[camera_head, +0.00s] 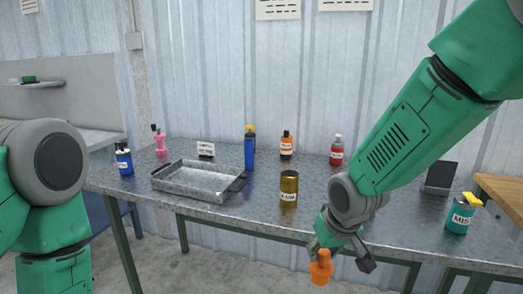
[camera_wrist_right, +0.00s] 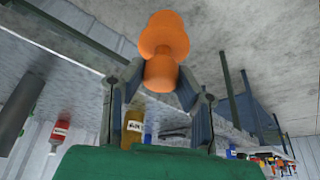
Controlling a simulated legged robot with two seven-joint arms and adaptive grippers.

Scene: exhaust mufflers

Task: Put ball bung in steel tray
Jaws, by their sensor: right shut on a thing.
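The orange ball bung (camera_head: 321,268) is held in my right gripper (camera_head: 325,252), in front of the table's front edge and right of the steel tray. In the right wrist view the ball bung (camera_wrist_right: 165,45) sits between the two fingertips of the right gripper (camera_wrist_right: 162,82), which are shut on its rounded end. The wider stepped end points away from the gripper. The steel tray (camera_head: 187,195) is a shallow grey pan on the left part of the table, and it looks empty. My left arm shows at the left edge, but its gripper is out of view.
A brown-gold can (camera_head: 289,187) stands on the metal table (camera_head: 240,215), between the tray and my right arm. A blue bottle (camera_head: 249,152) stands behind the tray's right end, and a dark blue bottle (camera_head: 124,160) left of it. A teal can (camera_head: 461,215) stands far right.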

